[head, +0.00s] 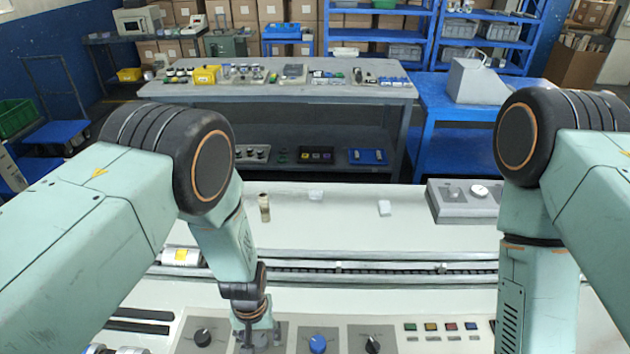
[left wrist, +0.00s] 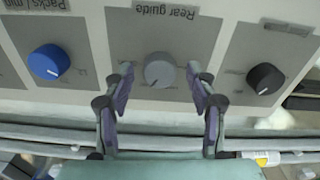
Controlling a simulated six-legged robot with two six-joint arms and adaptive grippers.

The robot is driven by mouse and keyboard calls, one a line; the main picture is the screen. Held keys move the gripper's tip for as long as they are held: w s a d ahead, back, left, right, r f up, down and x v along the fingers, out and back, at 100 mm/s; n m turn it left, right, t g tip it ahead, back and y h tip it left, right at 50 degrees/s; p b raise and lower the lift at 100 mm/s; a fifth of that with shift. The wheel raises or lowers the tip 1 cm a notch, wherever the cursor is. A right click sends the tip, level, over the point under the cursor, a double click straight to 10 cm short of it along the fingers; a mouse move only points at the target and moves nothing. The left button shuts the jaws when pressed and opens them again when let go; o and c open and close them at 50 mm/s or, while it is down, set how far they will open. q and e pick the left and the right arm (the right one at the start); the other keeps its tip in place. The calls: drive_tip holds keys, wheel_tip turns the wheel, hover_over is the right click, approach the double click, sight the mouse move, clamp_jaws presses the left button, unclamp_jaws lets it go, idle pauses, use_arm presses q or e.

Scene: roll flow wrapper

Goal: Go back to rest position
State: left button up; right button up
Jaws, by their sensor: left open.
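My left gripper (head: 257,342) is low over the control panel in the head view. In the left wrist view, its two fingers (left wrist: 160,76) are apart, with the grey knob (left wrist: 160,70) labelled "Rear guide" showing between them. I cannot tell whether the fingers touch the knob. A blue knob (left wrist: 48,62) labelled "Packs/min" is to the left there and a black knob (left wrist: 266,78) to the right. The head view also shows the blue knob (head: 318,344) and the black knob (head: 203,337). My right arm hangs down at the right; its gripper is out of view.
Behind the panel runs a conveyor track (head: 390,268). Small white pieces (head: 384,208) and a brownish cylinder (head: 264,207) are on the white surface beyond it. A grey box with buttons (head: 450,205) sits at right. A cluttered workbench (head: 300,92) stands farther back.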

use_arm(q)
drive_tip(key=shift+n, duration=1.7)
drive_tip(key=shift+s+a, duration=0.1)
drive_tip(key=shift+s, duration=0.05)
